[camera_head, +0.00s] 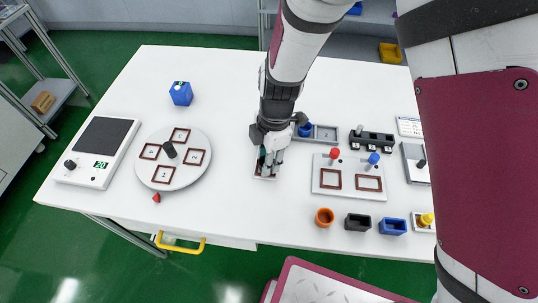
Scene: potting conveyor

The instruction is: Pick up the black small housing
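A small black open-topped box (357,222), which looks like the black small housing, stands upright near the table's front edge. It sits between an orange cup (325,217) and a blue open box (393,226). My gripper (268,168) points down over a small white tray with a brown inside (264,176), left of and farther back than the black box, apart from it. The fingers are small and partly hidden by the gripper body. I cannot tell whether they are open or hold anything.
A white board (349,186) with red and blue knobs lies behind the black box. A yellow piece (426,220) stands to its right. A round turntable (174,178) and a scale (98,150) are at left. The front middle table is clear.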

